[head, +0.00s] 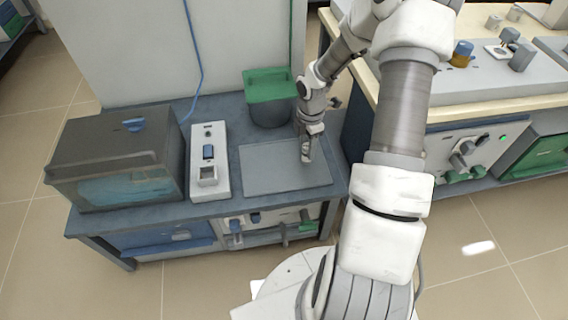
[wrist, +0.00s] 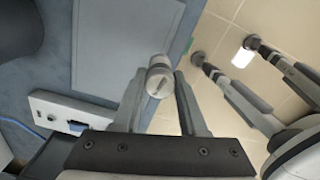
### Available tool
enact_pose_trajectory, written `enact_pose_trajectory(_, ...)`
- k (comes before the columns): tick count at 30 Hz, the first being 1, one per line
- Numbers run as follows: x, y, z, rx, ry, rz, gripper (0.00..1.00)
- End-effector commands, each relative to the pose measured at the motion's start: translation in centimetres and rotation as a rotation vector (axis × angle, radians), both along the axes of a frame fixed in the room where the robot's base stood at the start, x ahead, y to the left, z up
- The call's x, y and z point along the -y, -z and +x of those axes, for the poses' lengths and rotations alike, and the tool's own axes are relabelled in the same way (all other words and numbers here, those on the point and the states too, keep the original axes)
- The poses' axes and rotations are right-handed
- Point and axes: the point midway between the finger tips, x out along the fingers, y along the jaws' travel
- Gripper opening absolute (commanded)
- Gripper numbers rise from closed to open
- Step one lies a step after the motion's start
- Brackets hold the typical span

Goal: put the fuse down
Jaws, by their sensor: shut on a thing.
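My gripper (wrist: 160,88) is shut on the fuse (wrist: 158,76), a short pale cylinder with metal end caps. Its slotted end cap faces the wrist camera between the two fingertips. In the head view my gripper (head: 306,157) points down over the right part of the flat grey mat (head: 270,168) on the bench. The fuse is too small there to make out clearly. The mat also shows in the wrist view (wrist: 120,40), ahead and left of the fuse. I cannot tell whether the fuse touches the surface.
Left of the mat stands a white control box (head: 221,180) with a blue switch, then a dark furnace (head: 115,160) with a window. A cream bench (head: 455,108) with instruments is at right. The rest of the mat is clear.

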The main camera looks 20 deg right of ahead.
Motion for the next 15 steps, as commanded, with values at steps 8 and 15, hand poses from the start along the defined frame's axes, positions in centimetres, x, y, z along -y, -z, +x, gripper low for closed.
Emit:
enact_pose_trajectory(8, 0.6, 1.1, -0.5, 0.0, -0.125, 0.005, 0.0)
enact_pose_trajectory(15, -1.1, 4.2, 3.5, 0.001, -0.133, 0.006, 0.0)
